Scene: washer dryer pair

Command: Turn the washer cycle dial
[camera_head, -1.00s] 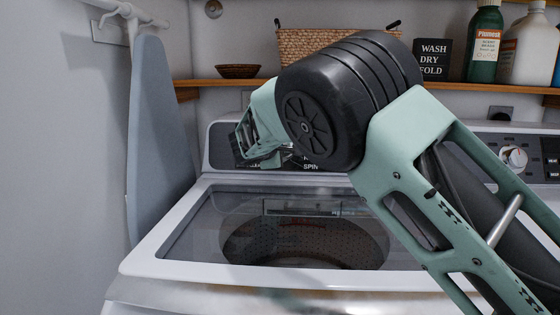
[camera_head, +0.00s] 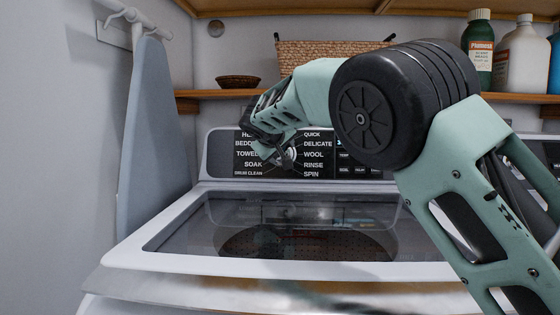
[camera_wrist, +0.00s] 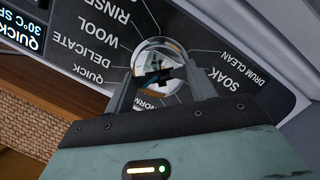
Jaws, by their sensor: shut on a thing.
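The washer's round silver cycle dial (camera_head: 287,158) sits on the black control panel (camera_head: 225,160) at the back of the washer. In the wrist view the shiny dial (camera_wrist: 156,56) lies between my two grey fingers, with cycle names such as WOOL, DELICATE and SOAK around it. My gripper (camera_wrist: 160,82) is shut on the dial, one finger on each side. In the head view my gripper (camera_head: 280,154) reaches the dial from above and covers part of it. The dial's pointer position cannot be read clearly.
The washer's glass lid (camera_head: 180,236) is below the panel. A wooden shelf (camera_head: 432,98) above holds a wicker basket (camera_head: 310,50), a small bowl (camera_head: 238,82) and bottles (camera_head: 522,60). An ironing board (camera_head: 150,140) hangs at left.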

